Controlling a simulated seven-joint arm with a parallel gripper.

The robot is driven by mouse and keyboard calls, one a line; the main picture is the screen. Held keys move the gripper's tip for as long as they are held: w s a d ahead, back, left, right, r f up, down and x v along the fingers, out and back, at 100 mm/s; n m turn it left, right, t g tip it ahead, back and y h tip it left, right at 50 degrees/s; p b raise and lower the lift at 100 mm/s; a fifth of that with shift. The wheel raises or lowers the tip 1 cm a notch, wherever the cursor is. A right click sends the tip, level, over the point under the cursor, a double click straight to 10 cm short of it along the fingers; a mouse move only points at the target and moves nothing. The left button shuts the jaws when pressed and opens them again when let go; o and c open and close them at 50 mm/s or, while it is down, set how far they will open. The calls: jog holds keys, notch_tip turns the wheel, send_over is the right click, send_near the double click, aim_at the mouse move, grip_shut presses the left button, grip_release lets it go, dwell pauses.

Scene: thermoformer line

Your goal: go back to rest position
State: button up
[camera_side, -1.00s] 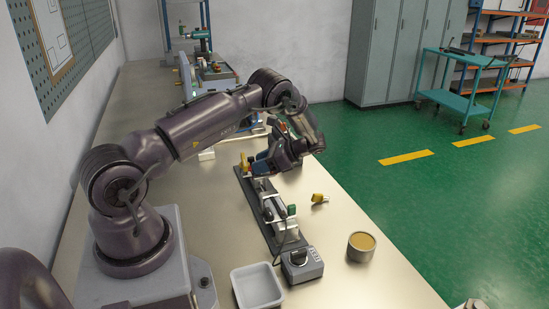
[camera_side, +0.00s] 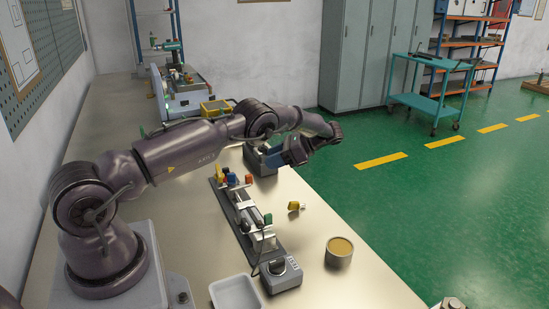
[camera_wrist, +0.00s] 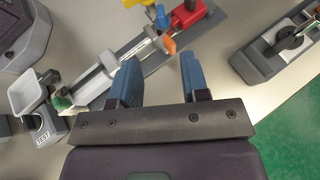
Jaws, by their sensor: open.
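My gripper (camera_side: 277,158) is open and empty. It is raised above the bench, past the far end of the fixture. In the wrist view my gripper's two blue fingers (camera_wrist: 158,82) stand apart with bench surface between them. The long grey fixture (camera_side: 247,228) lies on the bench with yellow, blue and red pieces (camera_side: 230,179) at its far end and a green piece (camera_side: 268,219) near its near end. In the wrist view the fixture (camera_wrist: 150,62) runs diagonally beyond the fingers, with a red piece (camera_wrist: 188,14) and an orange piece (camera_wrist: 170,46) on it.
A yellow piece (camera_side: 294,206) lies loose right of the fixture. A round tin (camera_side: 339,252), a white tray (camera_side: 236,293) and a small grey box (camera_side: 282,274) stand near the front. A grey block (camera_side: 258,162) stands behind my gripper. Open bench lies around the tin.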

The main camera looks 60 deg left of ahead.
jog(key=s+d+r+n+t+h, duration=0.2)
jog(key=s+d+r+n+t, duration=0.15)
jog(key=d+r, duration=0.35)
jog(key=s+d+r+n+t+h, duration=0.2)
jog(key=s+d+r+n+t, duration=0.1)
jog(key=d+r+t, duration=0.4)
jog(key=s+d+r+t+h, duration=0.2)
jog(key=s+d+r+t, duration=0.4)
jog(key=s+d+r, duration=0.3)
jog(key=shift+s+d, duration=1.8)
jog(key=shift+s, duration=1.35)
